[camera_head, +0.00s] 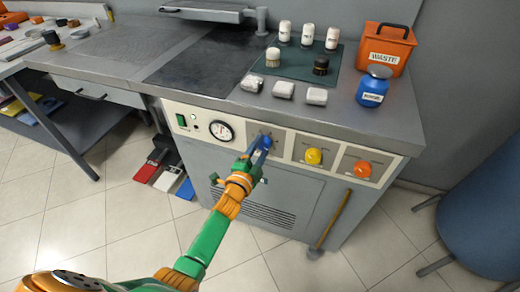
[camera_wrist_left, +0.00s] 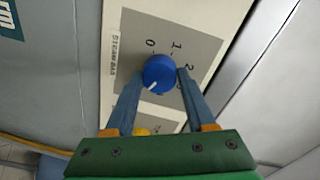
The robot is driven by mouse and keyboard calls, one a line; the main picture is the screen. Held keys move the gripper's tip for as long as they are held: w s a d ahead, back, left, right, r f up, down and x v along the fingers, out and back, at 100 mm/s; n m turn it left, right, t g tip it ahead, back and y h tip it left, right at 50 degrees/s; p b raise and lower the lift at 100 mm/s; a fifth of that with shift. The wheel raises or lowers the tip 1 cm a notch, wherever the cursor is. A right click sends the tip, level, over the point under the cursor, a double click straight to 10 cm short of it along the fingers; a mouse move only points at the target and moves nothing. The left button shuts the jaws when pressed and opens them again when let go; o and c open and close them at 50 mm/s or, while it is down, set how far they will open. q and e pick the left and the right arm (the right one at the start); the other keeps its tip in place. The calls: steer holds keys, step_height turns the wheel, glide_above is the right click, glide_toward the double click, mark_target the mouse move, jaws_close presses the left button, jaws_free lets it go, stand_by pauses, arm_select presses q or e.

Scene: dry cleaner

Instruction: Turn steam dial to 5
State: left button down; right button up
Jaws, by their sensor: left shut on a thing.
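The blue steam dial (camera_head: 267,142) is on the front panel of the steel worktable, right of the round gauge. In the left wrist view the blue dial (camera_wrist_left: 159,72) sits between my fingers, and its white pointer line points to the lower left. The printed 0, 1 and 2 show on the grey plate (camera_wrist_left: 200,42) above and right of it; the numbers lower down are partly hidden by the dial and fingers. My left gripper (camera_head: 261,152) is shut on the dial, one finger on each side. My right gripper is not in view.
A yellow knob (camera_head: 313,156) and an orange knob (camera_head: 362,169) are to the right on the same panel. The pressure gauge (camera_head: 221,131) and a green switch (camera_head: 181,120) are to the left. A broom-like handle (camera_head: 338,218) leans against the cabinet below.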

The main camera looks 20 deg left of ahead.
arm_select(q)
steer(key=shift+f+m, duration=0.1)
steer(key=shift+m, duration=0.8)
steer(key=shift+c, duration=1.2)
jaws_free()
steer(key=s, duration=0.7)
steer(key=shift+a+r+p, duration=0.15)
steer(key=shift+r+p, duration=0.2)
steer(key=shift+p, duration=0.1)
